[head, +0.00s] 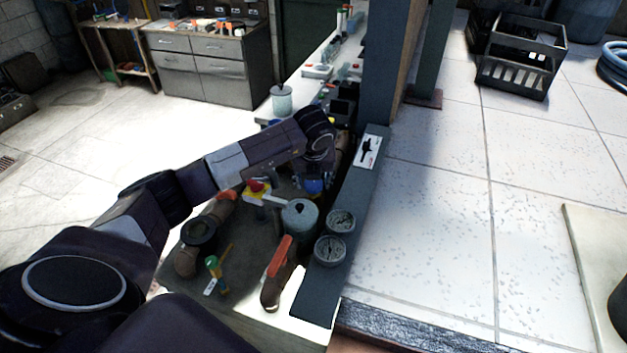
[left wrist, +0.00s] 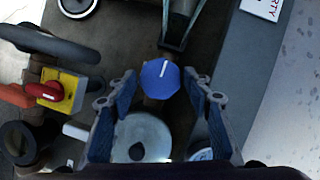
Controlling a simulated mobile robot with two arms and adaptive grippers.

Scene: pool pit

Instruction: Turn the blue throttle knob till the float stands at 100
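The blue throttle knob (left wrist: 161,78) shows in the left wrist view, with a white pointer line slanting up and slightly right. My left gripper (left wrist: 159,86) is open, one blue-padded finger on each side of the knob in the picture, with gaps between. I cannot tell whether the fingertips are level with it. In the head view, my left arm reaches over the pipe bench and a patch of blue shows below its wrist; I cannot tell pad from knob there. I cannot make out the float or its scale. My right gripper is not in view.
Two round gauges (head: 333,250), a grey canister (head: 299,218), an orange-handled valve (head: 280,257) and a red knob on a yellow plate (left wrist: 46,91) crowd the bench. A dark post (head: 379,70) stands behind.

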